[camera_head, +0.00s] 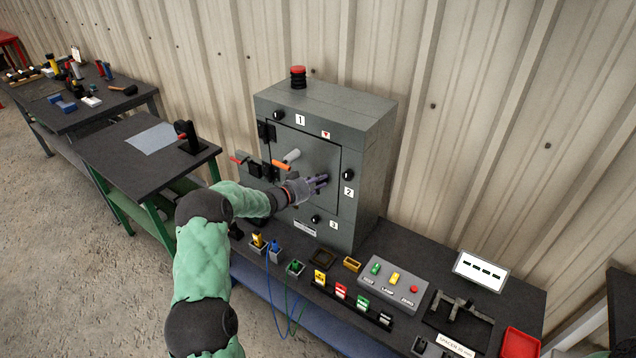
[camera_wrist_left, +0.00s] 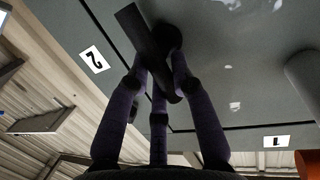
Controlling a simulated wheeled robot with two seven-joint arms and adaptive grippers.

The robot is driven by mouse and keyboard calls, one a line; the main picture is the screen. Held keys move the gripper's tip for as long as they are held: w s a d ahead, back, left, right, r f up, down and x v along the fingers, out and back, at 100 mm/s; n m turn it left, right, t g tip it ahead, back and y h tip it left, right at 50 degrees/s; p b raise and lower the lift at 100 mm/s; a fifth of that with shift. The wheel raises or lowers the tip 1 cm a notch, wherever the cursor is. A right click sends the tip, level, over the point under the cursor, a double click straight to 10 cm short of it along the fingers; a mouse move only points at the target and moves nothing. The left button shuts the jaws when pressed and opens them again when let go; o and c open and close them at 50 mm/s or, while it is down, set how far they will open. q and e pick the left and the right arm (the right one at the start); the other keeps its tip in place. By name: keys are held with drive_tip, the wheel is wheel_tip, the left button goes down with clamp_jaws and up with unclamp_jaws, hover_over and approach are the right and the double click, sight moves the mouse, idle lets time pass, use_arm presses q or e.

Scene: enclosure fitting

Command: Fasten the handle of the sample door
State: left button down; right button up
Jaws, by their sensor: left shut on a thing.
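The grey sample door (camera_head: 318,150) is on the front of the grey enclosure (camera_head: 345,100) and looks closed in its frame. My left gripper (camera_head: 320,184) is at the right part of the door, beside the label 2 (camera_head: 348,192). In the left wrist view its purple fingers (camera_wrist_left: 160,80) are shut around a black bar-shaped handle (camera_wrist_left: 138,25), which has a round base against the panel. The fingers cover part of the bar. My right gripper is not in view.
A pale grey cylinder (camera_head: 291,156) and an orange grip (camera_head: 282,165) stick out from the door, left of the gripper. Black knobs sit near label 1 (camera_head: 300,120) and label 3 (camera_head: 333,225). A button box (camera_head: 393,288) and colored connectors crowd the bench in front.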

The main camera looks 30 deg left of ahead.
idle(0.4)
use_arm(q)
drive_tip(key=c, duration=1.1)
unclamp_jaws()
drive_tip(key=shift+o, duration=0.2)
drive_tip(key=v, duration=1.2)
